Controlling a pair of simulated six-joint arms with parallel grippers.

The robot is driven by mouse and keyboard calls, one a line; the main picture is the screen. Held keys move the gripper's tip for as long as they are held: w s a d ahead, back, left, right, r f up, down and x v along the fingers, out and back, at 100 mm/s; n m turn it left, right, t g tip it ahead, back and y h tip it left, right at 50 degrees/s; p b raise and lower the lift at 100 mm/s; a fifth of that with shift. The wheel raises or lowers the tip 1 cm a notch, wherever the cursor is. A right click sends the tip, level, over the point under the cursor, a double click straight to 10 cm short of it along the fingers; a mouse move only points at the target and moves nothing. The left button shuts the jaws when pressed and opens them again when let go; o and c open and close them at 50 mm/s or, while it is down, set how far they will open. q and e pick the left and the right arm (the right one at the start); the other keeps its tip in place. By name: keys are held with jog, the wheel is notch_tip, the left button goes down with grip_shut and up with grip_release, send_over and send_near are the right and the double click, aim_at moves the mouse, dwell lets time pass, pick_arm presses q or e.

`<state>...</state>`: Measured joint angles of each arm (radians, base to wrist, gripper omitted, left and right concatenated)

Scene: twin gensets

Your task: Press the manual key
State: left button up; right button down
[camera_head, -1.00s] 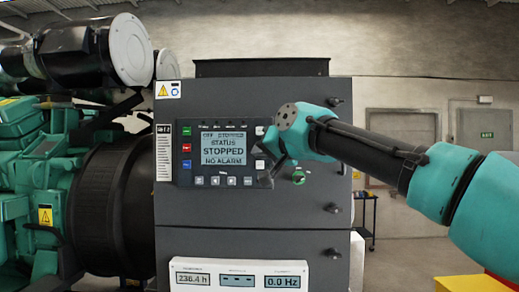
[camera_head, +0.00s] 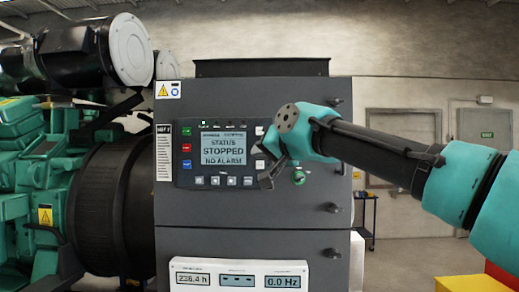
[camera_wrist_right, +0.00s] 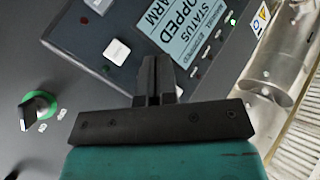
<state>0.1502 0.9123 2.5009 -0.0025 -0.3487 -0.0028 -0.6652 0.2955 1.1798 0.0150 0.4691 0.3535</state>
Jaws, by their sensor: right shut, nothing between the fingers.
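The control panel (camera_head: 246,126) is on the dark cabinet, with a lit screen (camera_head: 222,150) reading STATUS STOPPED, NO ALARM. Green, red and blue keys stand left of the screen, pale keys run below it, and white keys (camera_head: 259,131) sit on its right. I cannot read which key is manual. My right gripper (camera_head: 262,178) is in front of the panel's lower right corner and partly hides that area. In the right wrist view, its shut, empty fingers (camera_wrist_right: 158,65) point toward the panel, beside a white key (camera_wrist_right: 117,52). Contact with a key cannot be told. My left gripper is not in view.
A green-ringed black knob (camera_wrist_right: 38,108) is on the cabinet beside the panel; its green ring shows below the right gripper in the head view (camera_head: 298,178). A white meter strip (camera_head: 240,276) is lower down. The green engine (camera_head: 30,190) stands left.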

jog(key=s, duration=0.6)
dwell(0.6)
jog(key=shift+a, duration=0.15)
dwell(0.4)
